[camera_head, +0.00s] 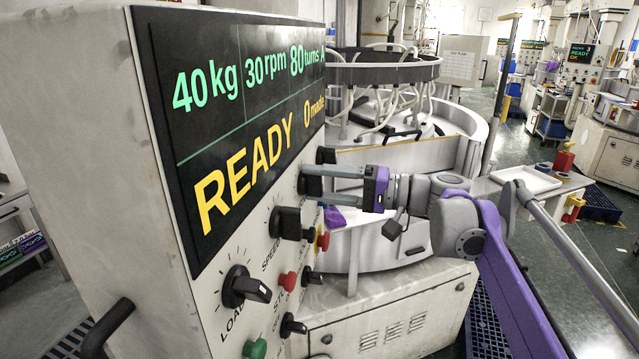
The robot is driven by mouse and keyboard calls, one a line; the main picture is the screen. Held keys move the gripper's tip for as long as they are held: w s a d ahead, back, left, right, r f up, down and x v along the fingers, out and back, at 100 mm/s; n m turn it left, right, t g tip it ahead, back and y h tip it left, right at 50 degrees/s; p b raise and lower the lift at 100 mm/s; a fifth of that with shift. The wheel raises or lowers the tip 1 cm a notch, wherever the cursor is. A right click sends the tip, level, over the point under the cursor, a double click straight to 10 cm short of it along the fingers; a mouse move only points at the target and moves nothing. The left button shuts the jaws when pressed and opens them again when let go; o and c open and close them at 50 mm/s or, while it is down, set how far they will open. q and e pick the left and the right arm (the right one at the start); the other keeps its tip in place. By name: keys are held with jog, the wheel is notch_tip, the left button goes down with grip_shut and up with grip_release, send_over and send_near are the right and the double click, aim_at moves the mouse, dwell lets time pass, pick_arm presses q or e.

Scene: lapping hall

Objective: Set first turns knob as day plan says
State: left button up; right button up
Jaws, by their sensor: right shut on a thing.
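The control panel's display (237,105) reads 40 kg, 30 rpm, 80 turns A, with READY and 0 made below. My right gripper (307,185) reaches in from the right and is shut on a dark knob (314,184) below the turns reading. The gripper partly covers this knob, and its label and pointer setting cannot be read. The speed knob (290,223) and the load knob (246,287) sit lower left on the same panel. The day plan board (461,61) hangs in the background, its writing too small to read. My left gripper is not in view.
A green button (255,348), a red button (287,281) and a red-yellow stop button (322,239) stick out of the panel. A black handle (105,327) juts out at lower left. The round lapping machine (455,130) stands behind my right arm. A white tray (527,179) lies on a side table.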

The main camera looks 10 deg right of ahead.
jog(key=o, duration=1.4)
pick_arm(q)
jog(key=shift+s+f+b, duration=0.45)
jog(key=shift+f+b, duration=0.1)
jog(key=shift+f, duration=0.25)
pick_arm(e)
jog(key=v, duration=1.1)
